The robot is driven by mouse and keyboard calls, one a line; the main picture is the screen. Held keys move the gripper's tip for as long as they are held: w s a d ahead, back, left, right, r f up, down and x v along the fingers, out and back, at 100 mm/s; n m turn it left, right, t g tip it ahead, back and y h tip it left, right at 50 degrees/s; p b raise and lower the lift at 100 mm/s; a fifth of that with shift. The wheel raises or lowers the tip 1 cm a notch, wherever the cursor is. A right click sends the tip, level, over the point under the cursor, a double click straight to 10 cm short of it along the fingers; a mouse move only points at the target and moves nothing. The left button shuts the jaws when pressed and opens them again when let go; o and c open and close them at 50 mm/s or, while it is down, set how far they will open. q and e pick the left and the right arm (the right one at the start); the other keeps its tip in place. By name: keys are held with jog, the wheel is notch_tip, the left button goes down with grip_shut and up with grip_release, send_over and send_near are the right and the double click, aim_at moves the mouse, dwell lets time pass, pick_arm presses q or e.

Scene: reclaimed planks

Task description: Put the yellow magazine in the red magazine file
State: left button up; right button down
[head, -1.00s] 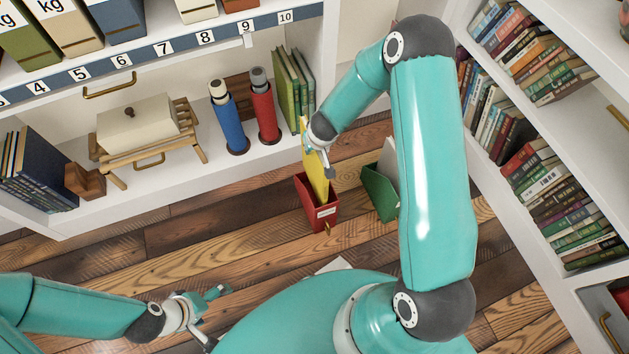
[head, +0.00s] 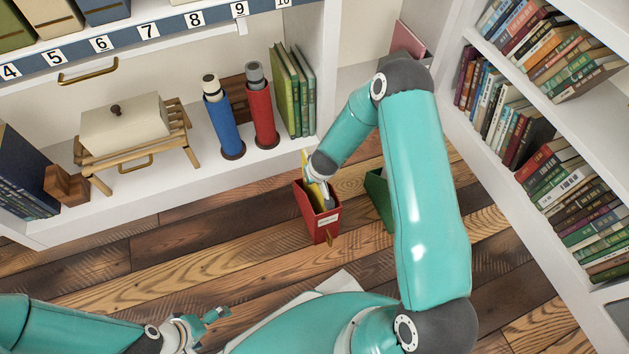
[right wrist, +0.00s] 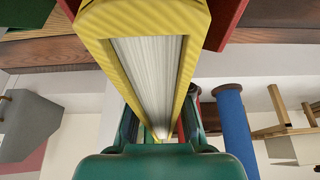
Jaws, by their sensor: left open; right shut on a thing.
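The red magazine file (head: 318,218) stands on the wooden floor in front of the low white shelf. The yellow magazine (head: 311,195) is upright with its lower part inside the red file. My right gripper (head: 319,183) is shut on the magazine's upper part, just above the file's opening. In the right wrist view the yellow magazine (right wrist: 146,62) runs from between my fingers, pages showing, toward red surfaces of the file (right wrist: 226,18) on either side. How deep it sits is hidden. My left gripper (head: 208,326) is open and empty at the lower left, far from the file.
A green magazine file (head: 379,198) stands right of the red one, partly hidden by my right arm. The shelf holds blue (head: 221,120) and red (head: 261,108) cylinders and green books (head: 294,92). A bookcase (head: 508,195) bounds the right. Floor left of the red file is clear.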

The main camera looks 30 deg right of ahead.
jog(key=shift+w+f, duration=0.1)
jog(key=shift+f, duration=0.1)
jog(key=c, duration=1.1)
grip_release()
jog(key=shift+f, duration=0.1)
jog(key=p+v, duration=0.5)
jog(key=v, duration=0.6)
jog(key=shift+p, duration=0.4)
jog(key=shift+s+a+r, duration=0.15)
jog(key=shift+s+r, duration=0.15)
jog(key=shift+r, duration=0.1)
jog(key=s+a+f+g+y, duration=0.3)
jog(key=s+a+y, duration=0.2)
jog(key=s+a, duration=1.1)
jog(key=shift+s+a+f+n+g, duration=0.2)
jog(key=shift+s+a+n+g, duration=0.15)
jog(key=shift+a, duration=0.5)
